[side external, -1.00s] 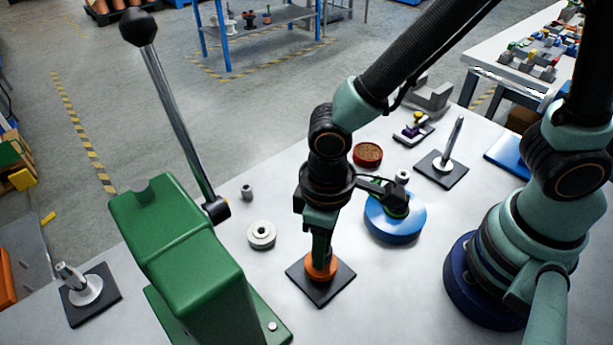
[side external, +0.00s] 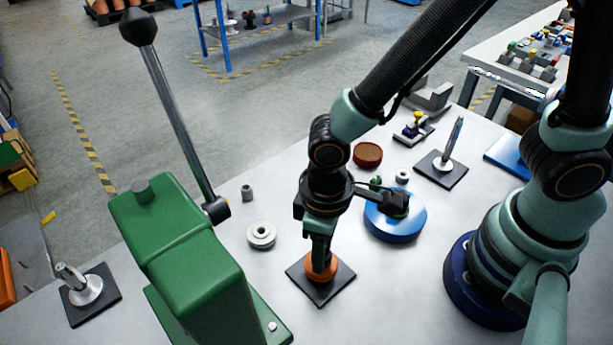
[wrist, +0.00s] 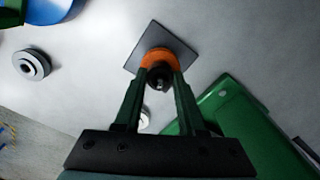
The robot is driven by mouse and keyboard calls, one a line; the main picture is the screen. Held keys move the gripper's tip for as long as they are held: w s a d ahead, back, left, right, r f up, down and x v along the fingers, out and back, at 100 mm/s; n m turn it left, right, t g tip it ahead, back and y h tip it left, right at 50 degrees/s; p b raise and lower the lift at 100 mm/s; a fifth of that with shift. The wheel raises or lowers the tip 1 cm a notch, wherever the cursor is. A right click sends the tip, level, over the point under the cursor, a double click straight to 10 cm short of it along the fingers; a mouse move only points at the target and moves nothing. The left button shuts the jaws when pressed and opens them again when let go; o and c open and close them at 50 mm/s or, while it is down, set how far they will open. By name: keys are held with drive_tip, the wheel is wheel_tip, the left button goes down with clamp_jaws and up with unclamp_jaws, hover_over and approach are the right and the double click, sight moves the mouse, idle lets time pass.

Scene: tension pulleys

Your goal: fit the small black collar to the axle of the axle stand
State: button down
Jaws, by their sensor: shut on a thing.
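The small black collar (wrist: 160,77) shows as a dark round piece between my fingertips in the wrist view. My gripper (wrist: 161,80) is shut on it. It sits directly over an orange pulley (wrist: 153,57) on a dark square base plate (wrist: 178,44). In the side external view my gripper (side external: 321,255) points down at the orange pulley (side external: 322,272), which rests on the stand's square plate (side external: 322,293). The axle at the pulley's centre is hidden by my fingers and the collar. I cannot tell whether the collar is around the axle or just above it.
A green lever press (side external: 190,250) stands close on the left. A grey pulley (side external: 261,235) and a small grey cylinder (side external: 246,193) lie behind. A blue disc (side external: 396,222) lies to the right.

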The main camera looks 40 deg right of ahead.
idle(0.4)
drive_tip(key=shift+c, duration=2)
unclamp_jaws()
wheel_tip(320, 180, up, 12)
drive_tip(key=shift+d, duration=0.1)
drive_tip(key=w+d+r+m+t, duration=0.2)
drive_tip(key=w+d+r+m, duration=0.1)
drive_tip(key=d, duration=0.7)
drive_tip(key=w+d+r+m+t, duration=0.3)
drive_tip(key=d+r, duration=0.1)
drive_tip(key=d, duration=0.7)
drive_tip(key=shift+w+r+t, duration=0.15)
drive_tip(key=shift+r+t, duration=0.15)
drive_tip(key=shift+r, duration=0.05)
